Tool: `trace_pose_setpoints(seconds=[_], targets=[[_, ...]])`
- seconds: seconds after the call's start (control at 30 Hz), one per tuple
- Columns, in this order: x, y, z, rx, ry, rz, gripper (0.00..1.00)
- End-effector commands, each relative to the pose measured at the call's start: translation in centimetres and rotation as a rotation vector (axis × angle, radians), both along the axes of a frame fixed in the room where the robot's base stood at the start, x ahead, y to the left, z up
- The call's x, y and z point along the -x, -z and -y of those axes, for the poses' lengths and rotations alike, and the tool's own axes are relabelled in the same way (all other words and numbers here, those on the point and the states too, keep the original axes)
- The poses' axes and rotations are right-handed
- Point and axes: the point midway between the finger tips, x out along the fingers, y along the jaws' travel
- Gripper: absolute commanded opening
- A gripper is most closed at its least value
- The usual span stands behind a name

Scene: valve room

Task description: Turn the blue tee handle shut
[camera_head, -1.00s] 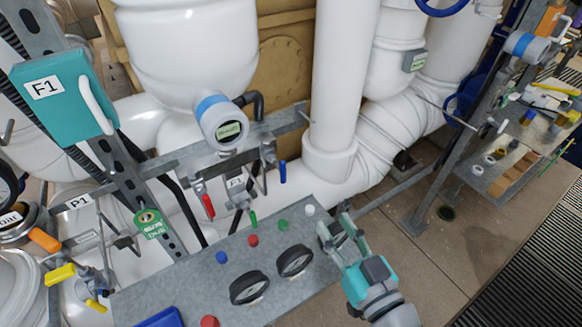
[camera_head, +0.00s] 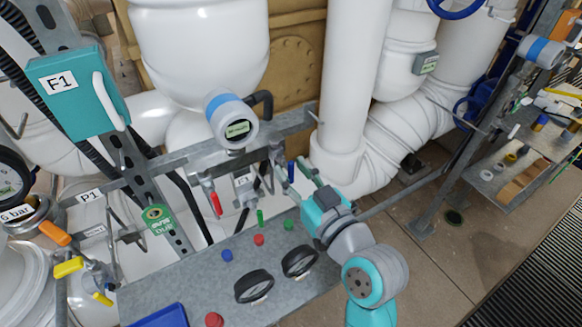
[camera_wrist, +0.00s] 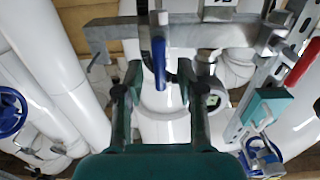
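The blue tee handle (camera_head: 291,172) hangs from the valve fittings on the grey metal rail, right of the red and green handles. In the wrist view the blue handle (camera_wrist: 159,63) hangs lengthwise in the gap between my fingers. My gripper (camera_head: 293,166) is open, with its fingers reaching up toward the rail on either side of the handle's line. In the wrist view both fingers of my gripper (camera_wrist: 159,75) stand apart with no clear contact on the handle. I cannot tell how deep the handle sits between the fingertips. My fingers partly hide the valve in the head view.
A red handle (camera_head: 216,204) and a green handle (camera_head: 260,218) hang to the left. A round display gauge (camera_head: 233,123) stands above. Below lies a grey panel (camera_head: 190,284) with two dark gauges and coloured buttons. A large white pipe (camera_head: 350,80) rises to the right.

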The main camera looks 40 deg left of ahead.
Motion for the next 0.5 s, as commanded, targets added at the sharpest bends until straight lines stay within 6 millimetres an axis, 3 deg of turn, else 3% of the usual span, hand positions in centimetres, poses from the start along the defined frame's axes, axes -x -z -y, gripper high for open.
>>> trace_pose_setpoints(seconds=[0.17, 0.47, 0.5], targets=[[-0.46, -0.01, -1.14, 0.000, 0.001, 0.000, 0.38], [-0.55, 0.01, -1.30, 0.000, 0.001, 0.000, 0.38], [-0.54, 0.02, -1.29, 0.000, 0.001, 0.000, 0.30]])
